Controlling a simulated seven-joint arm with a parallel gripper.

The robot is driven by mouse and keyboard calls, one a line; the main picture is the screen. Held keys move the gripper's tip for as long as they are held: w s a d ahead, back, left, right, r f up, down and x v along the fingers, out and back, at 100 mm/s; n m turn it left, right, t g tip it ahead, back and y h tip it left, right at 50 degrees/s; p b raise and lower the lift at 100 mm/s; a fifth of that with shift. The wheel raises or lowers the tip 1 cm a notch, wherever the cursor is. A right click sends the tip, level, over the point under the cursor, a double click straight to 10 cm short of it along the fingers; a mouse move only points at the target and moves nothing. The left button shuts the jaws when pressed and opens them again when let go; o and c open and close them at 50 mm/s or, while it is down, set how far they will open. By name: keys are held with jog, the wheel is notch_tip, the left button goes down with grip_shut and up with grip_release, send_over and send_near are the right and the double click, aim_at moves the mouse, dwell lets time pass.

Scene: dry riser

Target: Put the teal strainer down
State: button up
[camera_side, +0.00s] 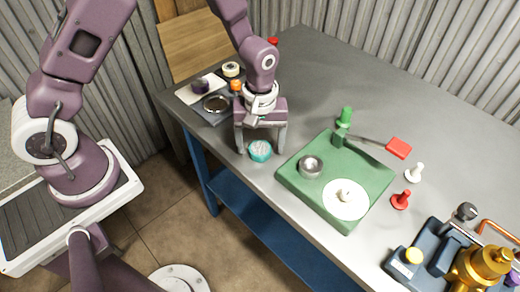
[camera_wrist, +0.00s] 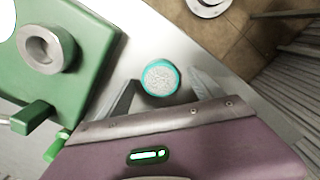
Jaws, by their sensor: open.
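The teal strainer (camera_side: 260,151) is a small round piece with a teal rim and a pale grey mesh face. It rests on the grey table near its front edge, left of the green base plate. In the wrist view the strainer (camera_wrist: 160,78) lies just beyond and between my two fingers. My gripper (camera_side: 262,152) is above the table with its fingers pointing down on either side of the strainer. In the wrist view the fingers of my gripper (camera_wrist: 160,92) are spread apart, with clear gaps to the strainer's rim.
The green base plate (camera_side: 304,192) carries a metal ring (camera_side: 311,166) and a white disc (camera_side: 345,200). A dark tray (camera_side: 214,110) with small parts is at the left. Red and white knobs and a brass valve (camera_side: 482,266) stand at the right.

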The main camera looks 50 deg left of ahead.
aim_at(259, 146)
jog(key=shift+f, duration=0.1)
jog(key=c, duration=1.7)
jog(key=shift+o, duration=0.2)
jog(key=shift+r, duration=0.3)
notch_tip(259, 146, up, 9)
jog(key=w+a+r, duration=0.1)
jog(key=w+a, duration=0.2)
jog(key=a, duration=1.8)
jog(key=f, duration=0.8)
jog(key=shift+s+d+f, duration=0.1)
jog(key=shift+s+f, duration=0.1)
jog(key=shift+f, duration=0.1)
